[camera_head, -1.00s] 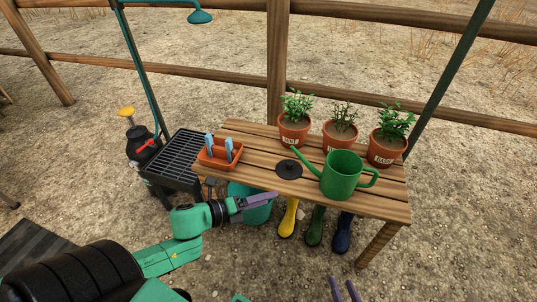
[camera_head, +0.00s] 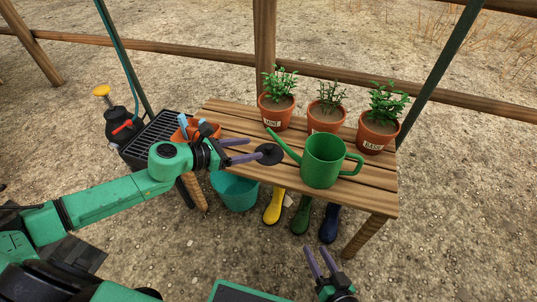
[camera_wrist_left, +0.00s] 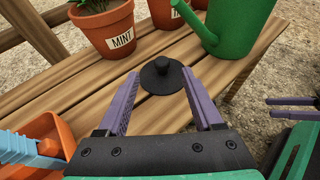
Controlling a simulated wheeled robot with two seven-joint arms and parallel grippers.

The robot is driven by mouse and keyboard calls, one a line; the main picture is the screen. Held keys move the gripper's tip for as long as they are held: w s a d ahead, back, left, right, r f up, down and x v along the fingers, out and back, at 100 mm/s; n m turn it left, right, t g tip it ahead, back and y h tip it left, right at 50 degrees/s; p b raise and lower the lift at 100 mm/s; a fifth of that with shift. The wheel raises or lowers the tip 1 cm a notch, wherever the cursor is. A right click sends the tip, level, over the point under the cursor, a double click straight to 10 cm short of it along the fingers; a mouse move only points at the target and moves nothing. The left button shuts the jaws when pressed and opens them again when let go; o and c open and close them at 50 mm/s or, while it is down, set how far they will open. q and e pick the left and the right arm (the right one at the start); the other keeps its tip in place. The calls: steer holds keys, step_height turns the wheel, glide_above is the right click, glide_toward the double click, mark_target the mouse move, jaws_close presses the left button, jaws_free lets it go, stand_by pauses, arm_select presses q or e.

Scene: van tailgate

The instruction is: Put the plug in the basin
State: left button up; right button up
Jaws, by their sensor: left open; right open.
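The plug, a flat black disc with a knob on top, lies on the wooden table (camera_head: 225,117) in the head view (camera_head: 268,153) and the left wrist view (camera_wrist_left: 160,84). My left gripper (camera_head: 251,150) is open; in the wrist view its fingertips (camera_wrist_left: 160,73) are on either side of the plug's knob, not closed on it. Whether they touch the disc is unclear. A round teal tub, which looks like the basin (camera_head: 236,192), stands on the ground below the table's front left edge, partly hidden. My right gripper (camera_head: 316,249) is open and empty in front of the table.
A green watering can (camera_head: 322,163) stands just right of the plug. Several potted herbs line the back of the table. An orange tool caddy (camera_head: 209,128) is behind my left wrist. A black grated stand (camera_head: 152,135) is to the left; boots (camera_head: 303,213) stand below the table.

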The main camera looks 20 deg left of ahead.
mark_target(267, 147)
arm_select(q)
steer(key=shift+w+d, duration=0.35)
steer(key=shift+w, duration=0.15)
steer(key=x, duration=0.6)
steer(key=shift+d+f, duration=0.3)
jaws_close()
